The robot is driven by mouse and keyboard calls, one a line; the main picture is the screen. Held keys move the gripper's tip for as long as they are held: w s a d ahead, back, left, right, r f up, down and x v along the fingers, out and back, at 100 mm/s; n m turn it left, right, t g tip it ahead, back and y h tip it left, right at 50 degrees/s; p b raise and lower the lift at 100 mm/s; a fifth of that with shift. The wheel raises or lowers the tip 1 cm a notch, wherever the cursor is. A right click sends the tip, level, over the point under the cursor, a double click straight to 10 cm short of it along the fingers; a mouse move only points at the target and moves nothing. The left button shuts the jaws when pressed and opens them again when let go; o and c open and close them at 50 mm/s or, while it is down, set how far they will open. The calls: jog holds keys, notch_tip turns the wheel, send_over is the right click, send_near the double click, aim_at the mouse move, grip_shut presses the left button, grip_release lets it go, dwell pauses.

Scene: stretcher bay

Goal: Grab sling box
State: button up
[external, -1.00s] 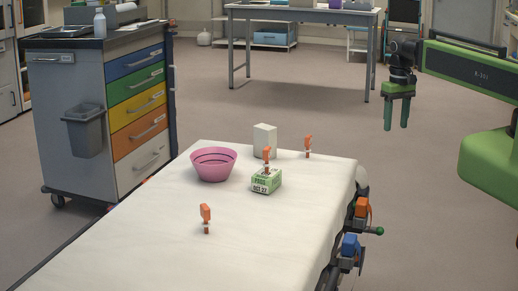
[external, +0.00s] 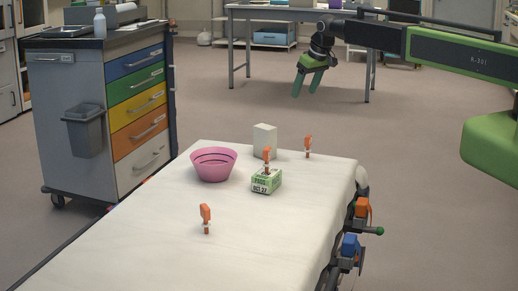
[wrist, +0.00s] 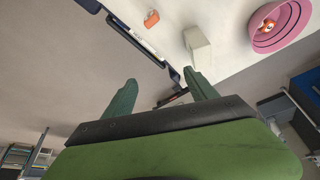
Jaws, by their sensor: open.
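A green-and-white box (external: 266,182) with printed lettering sits on the white stretcher surface (external: 130,250), with an orange-topped item (external: 267,158) upright at it. A plain pale box (external: 265,140) stands just behind; it also shows in the wrist view (wrist: 198,47). I cannot tell from the lettering which one is the sling box. My gripper (external: 307,84) is open and empty, high up and beyond the far end of the stretcher, apart from both boxes. Its two green fingers spread wide in the wrist view (wrist: 160,93). The printed box is not visible there.
A pink bowl (external: 213,166) stands left of the boxes; the wrist view shows an orange item inside it (wrist: 267,26). Orange-topped items stand at right (external: 308,146) and front (external: 205,217). A drawer cart (external: 100,120) stands left. The stretcher's front is mostly clear.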

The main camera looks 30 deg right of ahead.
jog(key=n+p, duration=0.1)
send_near(266, 127)
jog(key=shift+y, duration=0.3)
jog(key=b+x, duration=0.2)
jog(key=b, duration=0.1)
jog(key=b+x, duration=0.1)
jog(key=b, duration=0.3)
jog(key=b+x, duration=0.2)
jog(key=b, duration=0.2)
jog(key=shift+w+d+f, duration=0.2)
jog(key=shift+d+f, duration=0.1)
jog(key=b+x, duration=0.5)
jog(key=shift+w+a+f, duration=0.1)
jog(key=shift+f, duration=0.15)
jog(key=shift+r, duration=0.15)
grip_shut()
